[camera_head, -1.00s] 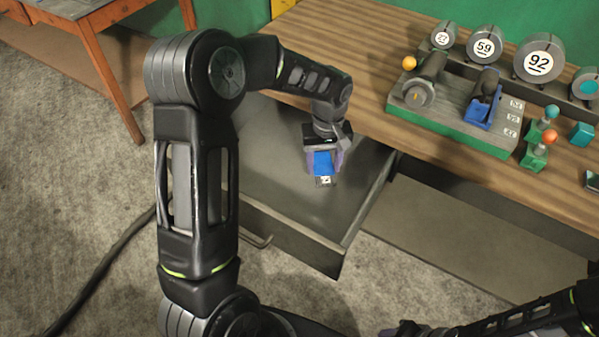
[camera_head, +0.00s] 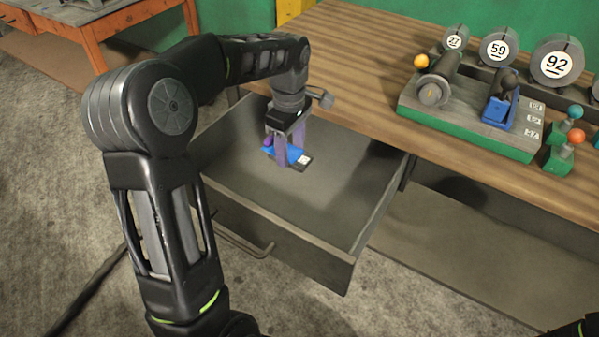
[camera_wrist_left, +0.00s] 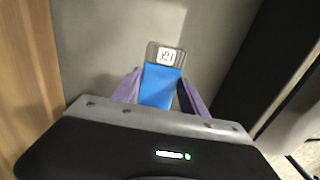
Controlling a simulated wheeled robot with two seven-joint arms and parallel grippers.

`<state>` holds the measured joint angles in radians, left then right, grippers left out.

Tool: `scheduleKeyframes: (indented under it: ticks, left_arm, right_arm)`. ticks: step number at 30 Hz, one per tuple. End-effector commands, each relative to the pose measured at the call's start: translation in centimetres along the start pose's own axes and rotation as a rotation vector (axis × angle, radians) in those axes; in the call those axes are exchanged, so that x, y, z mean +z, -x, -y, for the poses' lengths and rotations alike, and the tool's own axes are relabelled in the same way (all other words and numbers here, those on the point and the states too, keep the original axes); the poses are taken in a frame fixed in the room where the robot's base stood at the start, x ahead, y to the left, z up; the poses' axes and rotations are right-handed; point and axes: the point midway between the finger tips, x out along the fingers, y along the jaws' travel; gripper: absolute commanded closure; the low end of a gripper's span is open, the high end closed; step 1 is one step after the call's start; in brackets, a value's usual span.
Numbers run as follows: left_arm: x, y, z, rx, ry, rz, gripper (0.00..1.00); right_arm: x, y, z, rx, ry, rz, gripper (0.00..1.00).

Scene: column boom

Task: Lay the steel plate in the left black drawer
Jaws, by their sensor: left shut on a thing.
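The steel plate (camera_head: 304,160) has a blue part and a grey end with a white label; its label also shows in the left wrist view (camera_wrist_left: 166,56). My left gripper (camera_head: 290,155) is shut on it, with purple fingers on either side of the blue part. The plate is inside the outline of the open black drawer (camera_head: 280,234), over the drawer floor and towards its back. It looks close to flat, but I cannot tell whether it touches the floor. My right gripper is not in view.
The drawer is pulled out from under a wooden workbench (camera_head: 370,75) and is otherwise empty. A grey and green rack (camera_head: 470,125) and round weights, one marked 92 (camera_head: 557,65), stand on the bench. An orange table (camera_head: 110,35) stands at the back left.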

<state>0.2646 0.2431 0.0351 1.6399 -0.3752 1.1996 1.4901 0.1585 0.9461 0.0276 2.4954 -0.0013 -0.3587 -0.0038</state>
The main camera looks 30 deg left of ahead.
Motion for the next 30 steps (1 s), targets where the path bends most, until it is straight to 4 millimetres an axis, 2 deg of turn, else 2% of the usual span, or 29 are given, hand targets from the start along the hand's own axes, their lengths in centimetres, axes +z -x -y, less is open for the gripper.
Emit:
scheduleKeyframes:
  ticks: [7, 10, 20, 30]
  left_arm:
    - [0.0, -3.7, 0.0, -0.001, -0.001, 0.001, 1.00]
    - [0.0, -4.3, 0.0, 0.001, -0.002, 0.000, 1.00]
    - [0.0, -4.6, 0.0, 0.001, -0.002, 0.000, 1.00]
    - [0.0, -9.0, 0.0, 0.000, -0.001, 0.000, 1.00]
  right_arm:
    - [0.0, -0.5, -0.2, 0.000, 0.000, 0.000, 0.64]
    - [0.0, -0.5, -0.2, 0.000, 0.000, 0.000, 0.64]
    - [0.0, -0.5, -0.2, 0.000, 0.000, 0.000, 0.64]
    - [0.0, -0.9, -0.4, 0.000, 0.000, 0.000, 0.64]
